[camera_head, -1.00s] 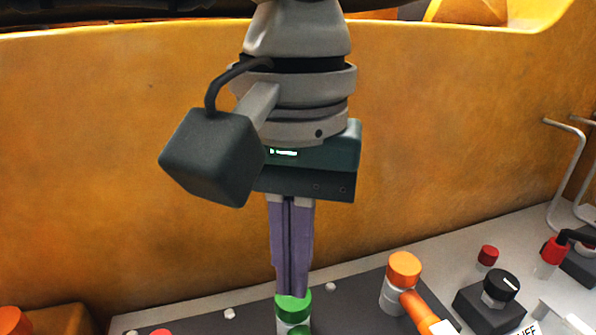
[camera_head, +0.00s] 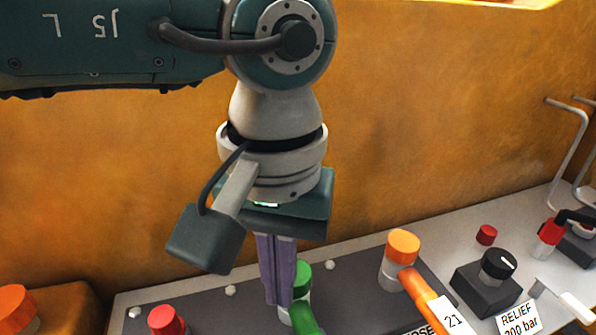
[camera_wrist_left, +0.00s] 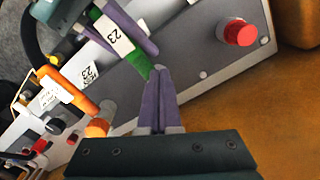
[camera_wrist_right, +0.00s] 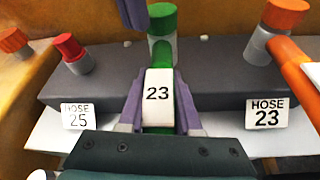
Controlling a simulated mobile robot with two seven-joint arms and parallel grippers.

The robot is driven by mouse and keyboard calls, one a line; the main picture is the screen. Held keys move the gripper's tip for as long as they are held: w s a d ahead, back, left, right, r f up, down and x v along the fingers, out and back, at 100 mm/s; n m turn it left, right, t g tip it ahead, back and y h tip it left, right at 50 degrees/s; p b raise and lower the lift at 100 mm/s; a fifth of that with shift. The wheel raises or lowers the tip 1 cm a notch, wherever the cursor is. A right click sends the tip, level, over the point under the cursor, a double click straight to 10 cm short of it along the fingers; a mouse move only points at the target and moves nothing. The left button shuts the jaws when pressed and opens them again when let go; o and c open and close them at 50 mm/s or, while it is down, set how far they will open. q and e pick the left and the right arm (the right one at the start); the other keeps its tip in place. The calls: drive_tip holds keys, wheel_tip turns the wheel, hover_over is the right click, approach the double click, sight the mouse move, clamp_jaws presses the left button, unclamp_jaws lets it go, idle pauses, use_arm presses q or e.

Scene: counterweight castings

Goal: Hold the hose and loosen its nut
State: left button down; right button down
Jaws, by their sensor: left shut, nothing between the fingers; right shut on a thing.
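The green hose (camera_wrist_right: 158,137) with a white tag (camera_wrist_right: 158,92) marked 23 runs up to a green-capped nut (camera_wrist_right: 163,18) on a dark block. My right gripper (camera_wrist_right: 158,105) is shut on the green hose at the tag, one finger on each side. It is out of the head view. In the head view my left gripper (camera_head: 278,302) is shut and empty, pointing down, its fingertips just left of the nut (camera_head: 302,278) and overlapping its edge. Whether they touch cannot be told. In the left wrist view its closed fingertips (camera_wrist_left: 160,72) are beside the green hose end (camera_wrist_left: 131,66).
An orange-capped fitting (camera_head: 403,246) with an orange hose tagged 21 stands right of the green one. A red cap (camera_head: 166,320) stands to the left. The relief knob (camera_head: 497,264) and bent metal handles are farther right. A yellow wall (camera_head: 120,180) rises behind.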

use_arm(q)
drive_tip(key=shift+f, duration=0.2)
drive_tip(key=shift+w+d, duration=0.15)
drive_tip(key=shift+w, duration=0.2)
idle(0.5)
drive_tip(key=shift+d+r, duration=0.1)
drive_tip(key=shift+d, duration=0.4)
idle(0.4)
drive_tip(key=shift+s, duration=0.1)
use_arm(e)
drive_tip(key=shift+a, duration=0.1)
use_arm(q)
drive_tip(key=shift+s, duration=0.3)
drive_tip(key=shift+r, duration=0.1)
drive_tip(key=shift+s+a+r, duration=0.1)
drive_tip(key=shift+r, duration=2.75)
